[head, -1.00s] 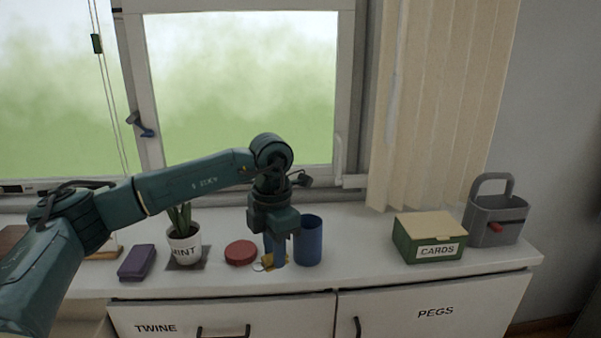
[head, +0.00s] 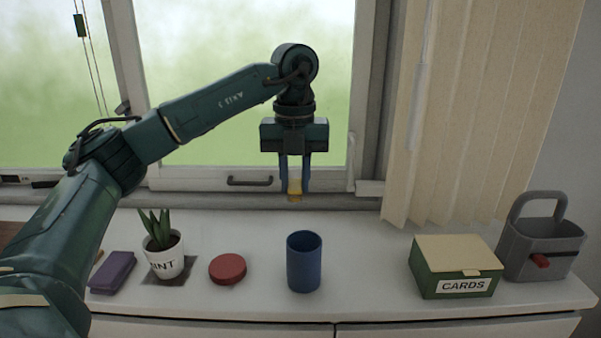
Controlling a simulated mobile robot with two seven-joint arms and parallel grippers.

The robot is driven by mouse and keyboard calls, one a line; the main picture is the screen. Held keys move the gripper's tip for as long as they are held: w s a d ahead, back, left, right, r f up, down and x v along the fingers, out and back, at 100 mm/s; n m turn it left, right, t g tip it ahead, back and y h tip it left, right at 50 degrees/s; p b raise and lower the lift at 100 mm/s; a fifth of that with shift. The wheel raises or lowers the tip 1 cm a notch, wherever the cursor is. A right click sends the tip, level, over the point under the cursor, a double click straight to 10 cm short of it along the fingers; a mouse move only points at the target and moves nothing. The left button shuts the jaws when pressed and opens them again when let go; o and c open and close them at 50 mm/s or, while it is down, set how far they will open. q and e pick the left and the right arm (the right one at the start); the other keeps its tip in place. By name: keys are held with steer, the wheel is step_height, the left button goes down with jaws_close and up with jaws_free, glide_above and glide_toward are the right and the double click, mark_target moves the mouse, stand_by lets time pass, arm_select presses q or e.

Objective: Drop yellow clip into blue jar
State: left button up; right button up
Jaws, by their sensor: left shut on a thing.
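The blue jar (head: 304,267) stands upright and open-topped on the white counter, near its front edge. My left gripper (head: 295,188) points down, high above the jar. It is shut on the yellow clip (head: 295,190), which shows between the two blue fingers. In the picture the clip is above the jar's mouth and slightly left of its middle, apart from it. The inside bottom of the jar is hidden. My right gripper is not in view.
A red round lid (head: 227,268) lies left of the jar. Further left are a potted plant (head: 165,256) and a purple case (head: 113,272). To the right are a green card box (head: 455,267) and a grey caddy (head: 541,249). The counter between jar and box is clear.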

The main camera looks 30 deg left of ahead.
mark_target(294, 199)
arm_select(q)
step_height(294, 199, down, 4)
steer(key=b, duration=0.3)
steer(key=shift+s+f, duration=0.1)
steer(key=shift+f, duration=0.15)
steer(key=shift+f+b, duration=0.4)
steer(key=shift+b, duration=0.05)
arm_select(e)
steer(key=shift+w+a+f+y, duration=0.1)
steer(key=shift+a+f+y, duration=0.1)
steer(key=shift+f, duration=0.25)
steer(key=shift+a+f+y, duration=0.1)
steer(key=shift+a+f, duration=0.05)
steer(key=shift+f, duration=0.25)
arm_select(q)
steer(key=o, duration=1)
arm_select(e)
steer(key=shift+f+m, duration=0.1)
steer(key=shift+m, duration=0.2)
arm_select(q)
steer(key=shift+o, duration=0.2)
steer(key=shift+r, duration=0.1)
step_height(294, 199, up, 13)
steer(key=p, duration=0.3)
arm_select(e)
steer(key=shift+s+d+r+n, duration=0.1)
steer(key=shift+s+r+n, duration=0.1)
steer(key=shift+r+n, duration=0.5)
